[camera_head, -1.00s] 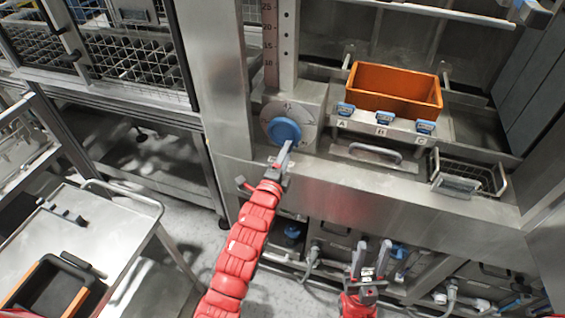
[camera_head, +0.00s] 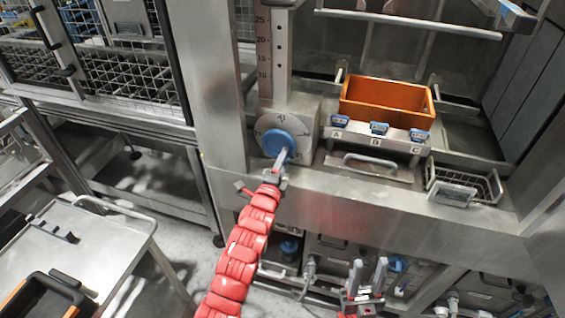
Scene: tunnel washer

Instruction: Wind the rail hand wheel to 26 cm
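The rail hand wheel is a blue disc (camera_head: 278,144) on a steel plate with a dial on the front of the machine. Above it stands a vertical brown scale (camera_head: 263,45) with marks 10 to 25. My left gripper (camera_head: 281,160) is at the lower right edge of the wheel, its fingers pointing up at it. The fingers look close together, and I cannot tell whether they grip a handle there. My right gripper (camera_head: 367,275) is low in front of the machine, fingers apart and empty, away from the wheel.
An orange bin (camera_head: 385,100) stands on the machine ledge behind blue clips labelled A, B and C. A wire basket (camera_head: 465,185) is at the right. A steel trolley (camera_head: 85,250) with a black and orange tray stands at the lower left. Pipes run below the ledge.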

